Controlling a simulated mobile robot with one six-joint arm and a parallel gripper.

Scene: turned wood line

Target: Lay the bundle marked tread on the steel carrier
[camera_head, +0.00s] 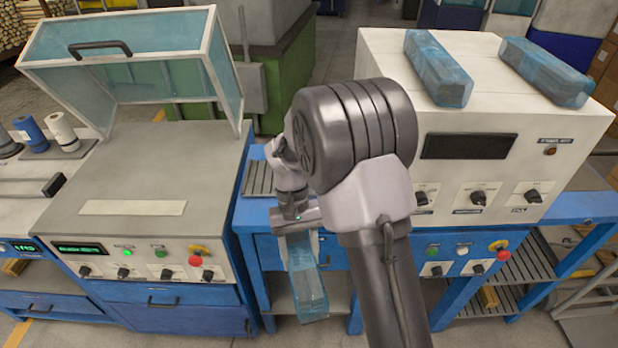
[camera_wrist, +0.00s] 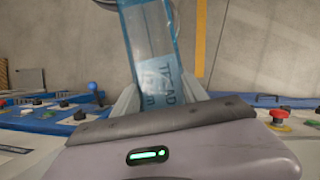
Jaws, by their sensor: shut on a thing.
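A blue film-wrapped bundle (camera_head: 307,285) hangs from my gripper (camera_head: 299,238), in front of the blue bench. It also shows in the wrist view (camera_wrist: 143,30), between the two fingers of my gripper (camera_wrist: 160,95). Its pale label (camera_wrist: 160,82) seems to read "TREAD", with smaller print below. My gripper is shut on this bundle, and its long end sticks out beyond the fingers. I cannot tell for certain which thing is the steel carrier; a grey metal frame (camera_head: 590,315) shows in part at the lower right edge.
Two more blue wrapped bundles (camera_head: 437,68) (camera_head: 545,72) lie on top of the white machine (camera_head: 381,50). A sealer with a raised clear lid (camera_head: 120,72) stands at the left. A slatted metal bed (camera_head: 258,180) is on the blue bench. My arm hides part of the bench and machine.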

